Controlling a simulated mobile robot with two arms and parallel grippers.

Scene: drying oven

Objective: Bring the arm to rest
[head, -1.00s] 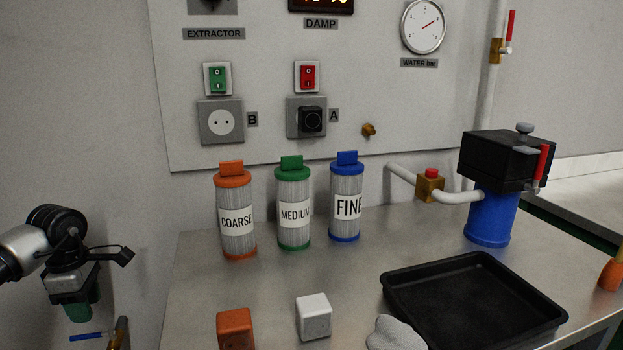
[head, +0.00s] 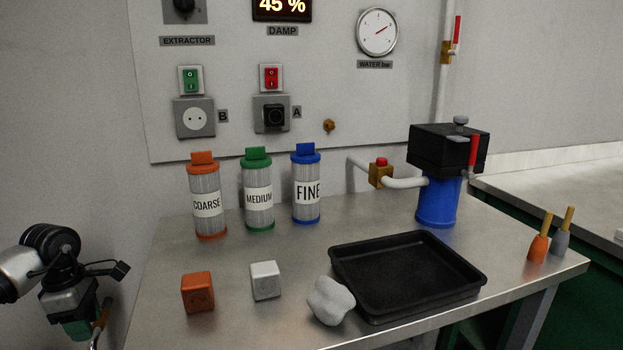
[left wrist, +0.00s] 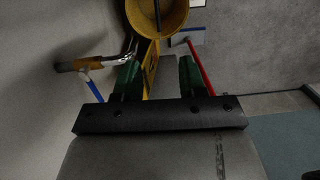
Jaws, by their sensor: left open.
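My left gripper (head: 78,328) hangs at the lower left of the head view, beside the left edge of the metal bench and clear of it. In the left wrist view its two green fingers (left wrist: 160,78) stand apart, with no object clearly held between them. A yellow bucket-like thing (left wrist: 158,14) and a yellow panel (left wrist: 151,68) show beyond the fingers. My right gripper is in neither view.
The metal bench (head: 235,322) carries the coarse (head: 207,203), medium (head: 258,201) and fine (head: 306,190) cartridges, two blocks, a pale lump (head: 330,301), a black tray (head: 345,282) and a blue filter housing (head: 438,203). A brown-handled tool (head: 102,318) is close beside my left gripper.

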